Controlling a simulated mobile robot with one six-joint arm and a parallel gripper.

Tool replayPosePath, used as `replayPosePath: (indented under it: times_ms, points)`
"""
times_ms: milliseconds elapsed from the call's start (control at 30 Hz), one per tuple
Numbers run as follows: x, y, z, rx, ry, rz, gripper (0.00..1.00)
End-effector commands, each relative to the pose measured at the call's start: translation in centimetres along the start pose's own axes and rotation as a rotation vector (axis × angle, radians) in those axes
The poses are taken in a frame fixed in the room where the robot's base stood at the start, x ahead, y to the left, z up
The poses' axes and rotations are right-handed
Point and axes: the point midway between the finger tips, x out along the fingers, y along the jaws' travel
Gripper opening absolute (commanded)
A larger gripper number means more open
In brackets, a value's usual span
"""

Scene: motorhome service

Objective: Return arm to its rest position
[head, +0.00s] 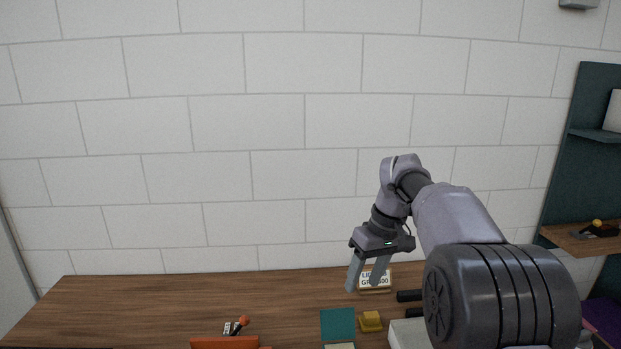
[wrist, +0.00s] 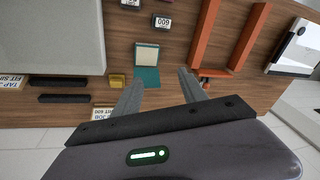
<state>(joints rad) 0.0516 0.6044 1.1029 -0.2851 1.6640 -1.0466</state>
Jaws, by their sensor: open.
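My gripper (head: 366,276) is open and empty, pointing down above the back part of the wooden table (head: 120,303). My arm reaches in from the right of the head view and bends down at the wrist. In the wrist view, the two fingers of my gripper (wrist: 162,90) stand apart with nothing between them but the table below. A teal mat (wrist: 147,76) with a pale square on it lies under the fingers, and a small yellow block (wrist: 116,81) lies beside it. A labelled card holder (head: 374,283) stands just behind the fingers in the head view.
Orange rails (wrist: 205,38) lie on the table in the wrist view. A large grey box (wrist: 50,35) and dark bars (wrist: 62,98) are at the left there. A wall shelf (head: 585,238) is at the far right. The table's left part is mostly clear.

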Motion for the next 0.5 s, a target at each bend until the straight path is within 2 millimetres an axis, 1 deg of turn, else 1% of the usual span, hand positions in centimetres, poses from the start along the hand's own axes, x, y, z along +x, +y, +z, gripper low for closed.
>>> replayPosePath:
  times_ms: [33,67,133,167,200,233,267,300,367,400,500]
  points:
    - [-0.5,-1.1,1.6,0.04,0.026,0.017,0.5]
    - [-1.1,-1.9,2.7,0.074,0.044,0.027,0.5]
    - [-2.0,-4.2,6.1,0.17,0.096,0.052,0.5]
    - [-2.2,-5.3,8.0,0.216,0.124,0.063,0.5]
    - [-2.0,-6.8,10.8,0.285,0.164,0.074,0.5]
    - [-1.6,-8.0,13.0,0.338,0.196,0.079,0.5]
    - [-1.0,-9.1,15.3,0.39,0.228,0.083,0.5]
    - [0.1,-10.4,18.1,0.458,0.27,0.085,0.5]
    - [2.2,-12.0,22.1,0.551,0.328,0.082,0.5]
    - [3.6,-12.8,24.2,0.605,0.363,0.078,0.5]
    - [6.8,-13.9,28.2,0.708,0.428,0.064,0.5]
